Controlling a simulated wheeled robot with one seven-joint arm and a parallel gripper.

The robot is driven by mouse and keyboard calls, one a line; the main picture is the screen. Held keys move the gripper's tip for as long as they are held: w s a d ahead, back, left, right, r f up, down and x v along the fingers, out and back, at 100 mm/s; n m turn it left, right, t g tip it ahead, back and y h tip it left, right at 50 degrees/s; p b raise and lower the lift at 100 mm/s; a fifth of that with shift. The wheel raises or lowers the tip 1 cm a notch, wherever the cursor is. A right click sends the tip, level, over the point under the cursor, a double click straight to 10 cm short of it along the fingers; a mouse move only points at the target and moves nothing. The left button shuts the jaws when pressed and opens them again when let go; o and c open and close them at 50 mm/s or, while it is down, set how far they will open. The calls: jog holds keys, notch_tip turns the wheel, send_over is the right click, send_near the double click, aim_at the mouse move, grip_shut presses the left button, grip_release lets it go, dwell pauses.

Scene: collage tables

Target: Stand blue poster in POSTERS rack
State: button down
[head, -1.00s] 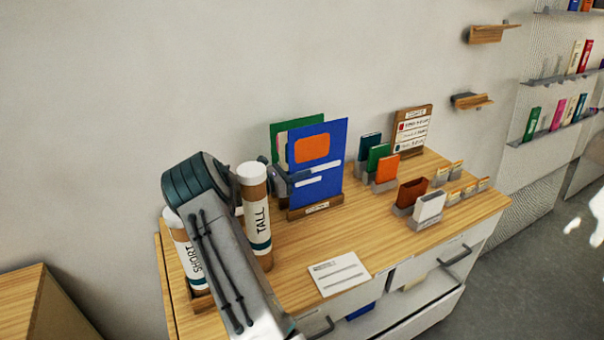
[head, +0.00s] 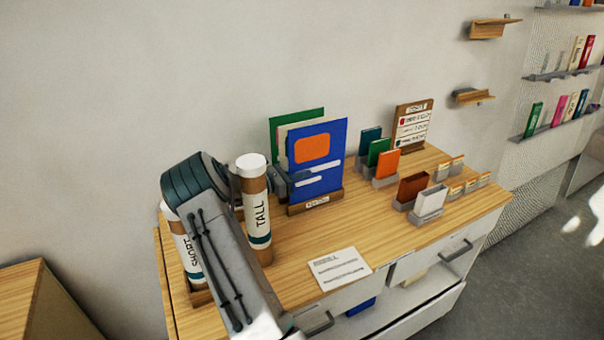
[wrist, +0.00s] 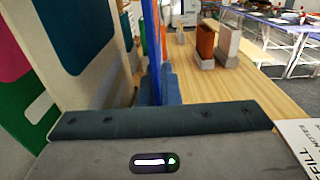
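The blue poster (head: 300,166), with an orange block and white bars, stands upright at the front of the wooden POSTERS rack (head: 318,203). Its lower edge is behind the rack's front lip; whether it touches the bottom is hidden. Green (head: 283,126) and cream posters stand behind it. My gripper (head: 300,177) is at the poster's left edge, partly hidden by the TALL tube. In the wrist view the blue poster (wrist: 152,45) is edge-on and runs down between my fingers (wrist: 168,85), which appear shut on it.
The TALL tube (head: 257,215) and SHORT tube (head: 184,250) stand close beside my arm. A white note card (head: 340,268) lies in front of the rack. Small holders with cards (head: 413,187) stand to the right. The tabletop between the rack and these holders is clear.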

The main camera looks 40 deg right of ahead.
jog(key=shift+f+b, duration=0.45)
jog(key=shift+f, duration=0.4)
jog(key=c, duration=1.6)
grip_release()
jog(key=shift+o, duration=0.2)
jog(key=shift+r, duration=0.1)
